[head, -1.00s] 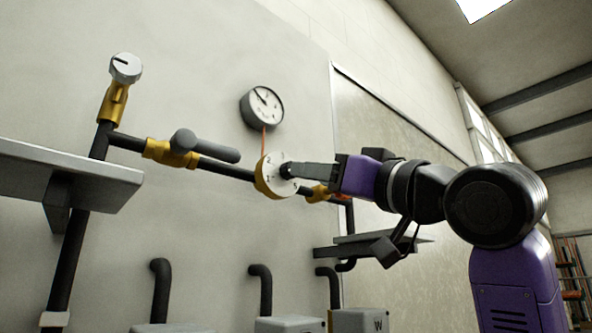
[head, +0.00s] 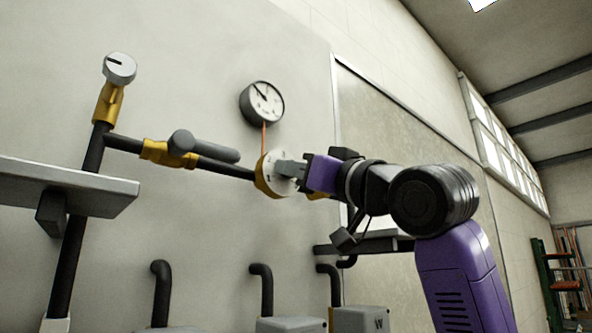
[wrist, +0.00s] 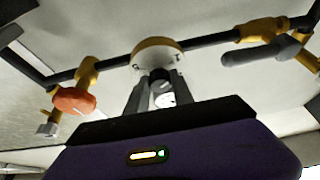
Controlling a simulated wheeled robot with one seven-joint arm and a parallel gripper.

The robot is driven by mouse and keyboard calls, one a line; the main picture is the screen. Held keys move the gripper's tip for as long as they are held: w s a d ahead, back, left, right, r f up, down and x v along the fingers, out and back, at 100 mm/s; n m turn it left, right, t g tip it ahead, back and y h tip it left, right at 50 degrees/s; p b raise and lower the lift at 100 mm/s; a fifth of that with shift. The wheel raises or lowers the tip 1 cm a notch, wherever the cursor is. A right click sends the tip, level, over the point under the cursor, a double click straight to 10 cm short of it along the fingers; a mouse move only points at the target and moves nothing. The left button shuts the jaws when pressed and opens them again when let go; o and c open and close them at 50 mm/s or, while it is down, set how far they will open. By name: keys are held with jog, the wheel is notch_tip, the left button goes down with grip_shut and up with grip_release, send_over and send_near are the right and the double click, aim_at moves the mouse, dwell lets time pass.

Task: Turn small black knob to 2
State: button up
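The small black knob (wrist: 160,74) sits at the centre of a white dial plate (head: 272,168) on a brass valve body. The plate also shows in the wrist view (wrist: 158,54). My gripper (head: 289,170) is right at the dial, its fingers pointing at the plate. In the wrist view, my gripper's fingers (wrist: 161,80) stand apart, one on each side of the knob. I cannot tell whether they touch it. In the head view the fingers hide the knob. The markings on the plate are too small to read.
A dark grey lever (head: 205,147) sits on the pipe left of the dial. A round gauge (head: 262,102) hangs above. An orange-red knob (wrist: 74,101) shows in the wrist view. A grey shelf (head: 70,185) juts out at left.

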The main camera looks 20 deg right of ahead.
grip_shut()
jog(key=shift+m, duration=0.3)
jog(key=shift+a+r+m+g+h+p, duration=0.15)
jog(key=shift+m+h+p, duration=0.3)
jog(key=shift+m+h, duration=1.45)
jog(key=shift+f+m+g+h+p, duration=0.1)
jog(key=shift+m+g+h+p, duration=0.3)
jog(key=shift+m, duration=2.85)
jog(key=shift+a+r+m+g+h+p, duration=0.1)
jog(key=shift+m+h+p, duration=0.35)
jog(key=shift+m+h, duration=1.55)
jog(key=shift+m+y, duration=0.4)
jog(key=shift+m, duration=0.35)
